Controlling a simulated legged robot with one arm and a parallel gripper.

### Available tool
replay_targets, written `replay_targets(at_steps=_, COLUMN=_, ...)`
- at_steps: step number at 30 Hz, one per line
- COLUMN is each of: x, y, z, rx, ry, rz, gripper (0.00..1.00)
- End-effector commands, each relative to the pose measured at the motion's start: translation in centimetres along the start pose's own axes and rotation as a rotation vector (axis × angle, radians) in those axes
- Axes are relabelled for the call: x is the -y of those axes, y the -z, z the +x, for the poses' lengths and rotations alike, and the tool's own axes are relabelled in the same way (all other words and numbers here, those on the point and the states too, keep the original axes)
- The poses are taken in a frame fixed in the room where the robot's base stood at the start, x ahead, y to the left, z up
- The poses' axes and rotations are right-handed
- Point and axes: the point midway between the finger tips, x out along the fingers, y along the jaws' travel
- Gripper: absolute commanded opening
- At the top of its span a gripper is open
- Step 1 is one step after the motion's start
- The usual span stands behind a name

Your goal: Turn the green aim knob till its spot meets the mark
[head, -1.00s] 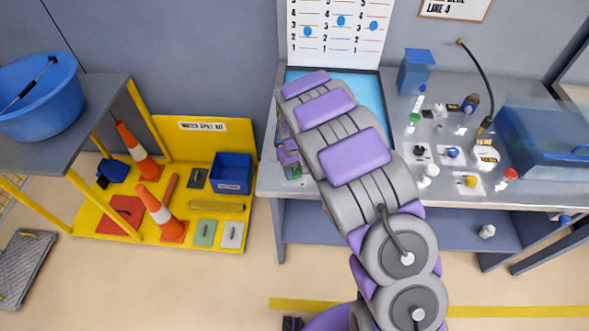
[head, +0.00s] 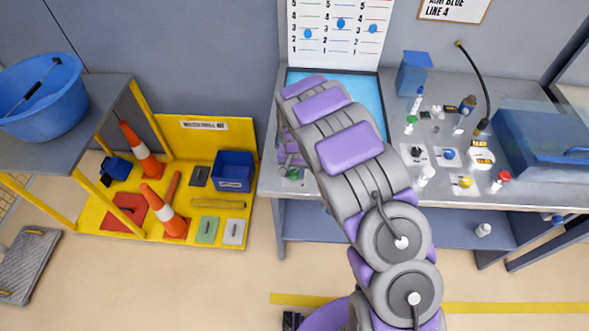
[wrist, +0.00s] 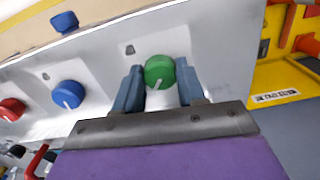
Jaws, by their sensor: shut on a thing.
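The green knob (wrist: 159,71) is between the two blue-grey fingers of my gripper (wrist: 160,78) in the wrist view, and my gripper is shut on it. A white line on the knob points down and slightly left. In the head view my arm hides most of this area; a bit of green (head: 294,173) shows at the bench's left front. The white board (head: 325,40) on the wall has numbered columns, each with a blue spot: left (head: 308,33), middle (head: 341,23), right (head: 373,28). I cannot tell which spot belongs to the green knob.
A blue knob (wrist: 68,94) and a red knob (wrist: 12,109) sit left of the green one on the metal panel. A wall sign (head: 455,8), cut off at the top, reads "LINE 4". Bottles and a hose (head: 478,75) stand at the bench's right. A yellow spill station (head: 205,135) is left of the bench.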

Motion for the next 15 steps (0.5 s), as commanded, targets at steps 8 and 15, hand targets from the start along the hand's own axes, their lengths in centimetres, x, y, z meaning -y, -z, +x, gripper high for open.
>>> replay_targets(at_steps=8, x=0.17, y=0.37, z=-0.25, rx=-0.011, ry=0.005, rz=0.093, gripper=0.09)
replay_targets(at_steps=15, x=0.19, y=0.4, z=-0.25, rx=-0.012, ry=0.006, rz=0.114, gripper=0.09)
